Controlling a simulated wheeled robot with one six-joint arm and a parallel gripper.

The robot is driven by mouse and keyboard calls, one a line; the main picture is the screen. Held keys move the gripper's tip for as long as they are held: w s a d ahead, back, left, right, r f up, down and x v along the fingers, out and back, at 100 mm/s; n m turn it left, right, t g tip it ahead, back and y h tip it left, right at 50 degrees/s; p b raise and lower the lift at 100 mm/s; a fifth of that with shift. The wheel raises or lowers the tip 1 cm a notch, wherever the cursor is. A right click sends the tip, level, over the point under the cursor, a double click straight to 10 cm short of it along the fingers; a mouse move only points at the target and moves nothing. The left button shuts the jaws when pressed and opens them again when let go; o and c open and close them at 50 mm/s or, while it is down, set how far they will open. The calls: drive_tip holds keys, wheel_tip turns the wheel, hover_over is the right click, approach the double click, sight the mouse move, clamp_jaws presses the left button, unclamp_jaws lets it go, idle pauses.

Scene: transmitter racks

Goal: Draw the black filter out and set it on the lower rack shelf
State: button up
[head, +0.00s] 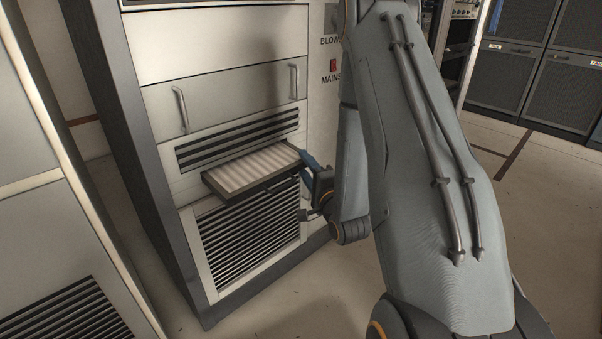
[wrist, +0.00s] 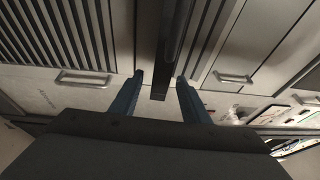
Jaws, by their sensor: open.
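The black filter (head: 252,170), a flat dark frame with pale pleats on top, sticks partly out of the slot in the cabinet front. My gripper (head: 308,168) is at its right end, with one blue finger showing and the rest partly hidden by my own arm. In the wrist view the filter's dark edge (wrist: 160,90) shows as a bar, its end between the two blue fingers of my gripper (wrist: 160,77). The fingers are open with a gap on each side of the bar. I cannot identify the lower rack shelf in either view.
The cabinet has a drawer with two handles (head: 181,110) above the slot and a louvred grille (head: 250,242) below. A second cabinet (head: 60,235) stands close at the left. An open equipment rack (head: 461,32) is partly hidden behind my arm. Floor (head: 300,300) is clear in front.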

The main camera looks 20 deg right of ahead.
sight(296, 153)
drive_tip(key=shift+w+d+r+b, duration=0.15)
drive_tip(key=shift+w+b, duration=0.2)
drive_tip(key=shift+w, duration=1.6)
drive_tip(key=shift+w+a+r+b, duration=0.1)
drive_tip(key=shift+w+b, duration=0.2)
drive_tip(key=shift+w, duration=1.6)
drive_tip(key=shift+c, duration=0.4)
clamp_jaws()
